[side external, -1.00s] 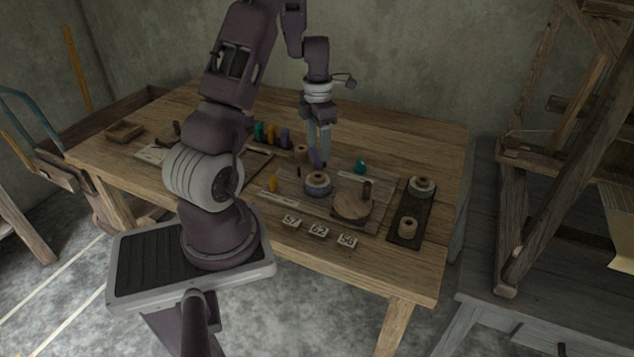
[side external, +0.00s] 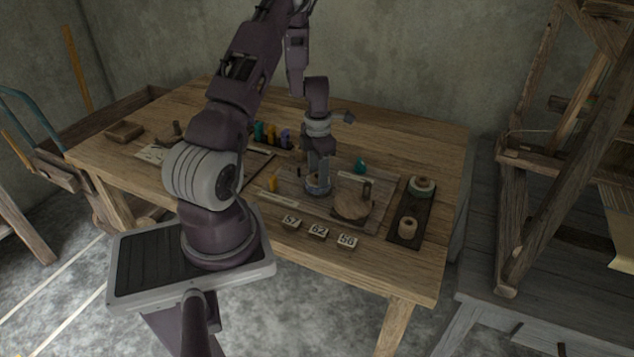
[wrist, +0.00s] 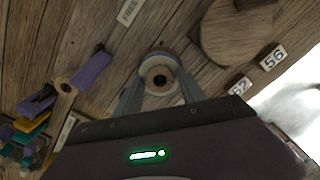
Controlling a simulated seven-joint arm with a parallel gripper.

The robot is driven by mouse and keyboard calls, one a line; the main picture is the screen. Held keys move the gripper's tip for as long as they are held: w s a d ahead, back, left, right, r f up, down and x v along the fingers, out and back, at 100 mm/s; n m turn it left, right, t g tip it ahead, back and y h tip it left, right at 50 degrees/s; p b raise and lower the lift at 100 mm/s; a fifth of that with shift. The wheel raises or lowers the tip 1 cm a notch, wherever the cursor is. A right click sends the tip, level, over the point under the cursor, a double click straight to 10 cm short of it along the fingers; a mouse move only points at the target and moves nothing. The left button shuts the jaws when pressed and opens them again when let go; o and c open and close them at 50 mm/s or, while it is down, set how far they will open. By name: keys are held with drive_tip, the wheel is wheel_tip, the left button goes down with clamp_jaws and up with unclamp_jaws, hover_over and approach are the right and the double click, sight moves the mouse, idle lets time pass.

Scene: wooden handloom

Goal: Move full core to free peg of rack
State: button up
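The full core (side external: 318,190), a pale wound ring with a dark centre hole and blue-grey edge, stands on the wooden board. My gripper (side external: 318,183) is down over it and partly hides it. In the wrist view the core (wrist: 158,75) lies between the two fingers of my gripper (wrist: 160,85). The fingers are apart, one on each side; whether they touch it is hard to tell. A dark strip rack (side external: 414,207) at the right bears a green-and-cream core (side external: 421,187) and a small tan core (side external: 407,228). I cannot make out a free peg.
A round wooden disc (side external: 351,206) with an upright handle stands right of my gripper. Number tiles (side external: 318,230) lie in front. A teal item (side external: 360,165) is behind. Coloured spools (side external: 270,133) stand at the back. A purple piece (wrist: 92,73) lies left in the wrist view.

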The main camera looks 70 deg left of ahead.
drive_tip(key=c, duration=0.7)
drive_tip(key=shift+o, duration=0.2)
drive_tip(key=shift+r, duration=2.8)
